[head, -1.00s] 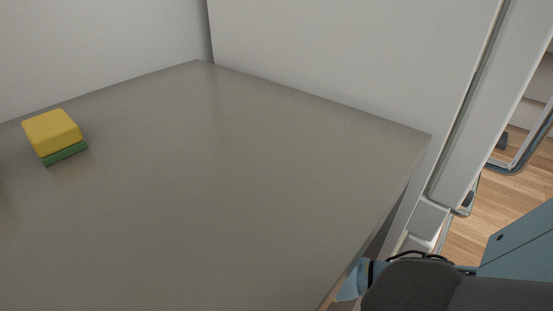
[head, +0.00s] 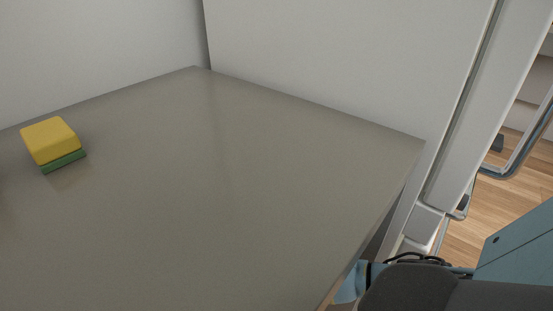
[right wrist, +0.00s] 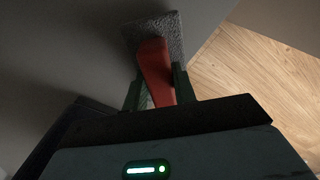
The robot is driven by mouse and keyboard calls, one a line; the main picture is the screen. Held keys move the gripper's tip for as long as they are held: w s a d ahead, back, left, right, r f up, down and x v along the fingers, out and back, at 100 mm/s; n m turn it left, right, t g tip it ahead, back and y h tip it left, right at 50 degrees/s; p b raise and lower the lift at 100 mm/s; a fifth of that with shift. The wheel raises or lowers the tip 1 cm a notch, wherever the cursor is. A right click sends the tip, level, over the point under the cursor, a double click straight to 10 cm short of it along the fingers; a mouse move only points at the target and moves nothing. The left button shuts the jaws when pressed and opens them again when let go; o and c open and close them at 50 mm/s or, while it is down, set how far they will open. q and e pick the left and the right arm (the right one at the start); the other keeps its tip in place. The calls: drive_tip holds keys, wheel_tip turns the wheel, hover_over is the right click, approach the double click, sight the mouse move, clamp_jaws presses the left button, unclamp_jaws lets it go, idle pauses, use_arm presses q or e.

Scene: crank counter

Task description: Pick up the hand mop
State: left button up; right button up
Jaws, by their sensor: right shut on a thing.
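The hand mop shows in the right wrist view, with a red handle (right wrist: 152,57) and a grey, rough-textured head (right wrist: 166,27) beyond it. My right gripper (right wrist: 158,86) is shut on the red handle, with one dark green finger on each side. The near end of the handle is hidden by the gripper body. The mop cannot be made out in the head view, where only part of my right arm shows at the lower right, beside the counter's edge. My left gripper is not in view.
A yellow and green sponge (head: 53,142) lies on the grey counter (head: 230,190) at the left. The rest of the visible counter top is clear. A white panel (head: 340,60) rises behind it. Wooden floor (head: 482,222) and metal handles (head: 510,165) show at the right.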

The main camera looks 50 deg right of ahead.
drive_tip(key=r+p, duration=0.1)
drive_tip(key=r, duration=0.2)
drive_tip(key=shift+s+r+p, duration=0.1)
drive_tip(key=shift+s+p, duration=0.25)
drive_tip(key=shift+s, duration=0.05)
use_arm(q)
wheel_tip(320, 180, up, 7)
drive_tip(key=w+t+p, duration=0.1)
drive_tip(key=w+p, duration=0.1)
drive_tip(key=p, duration=0.2)
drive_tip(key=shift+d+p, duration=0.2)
drive_tip(key=shift+p, duration=0.15)
use_arm(e)
drive_tip(key=s+d+r, duration=0.1)
drive_tip(key=s, duration=1.4)
drive_tip(key=shift+d, duration=0.1)
drive_tip(key=o, duration=0.5)
drive_tip(key=shift+s, duration=0.1)
drive_tip(key=c, duration=0.4)
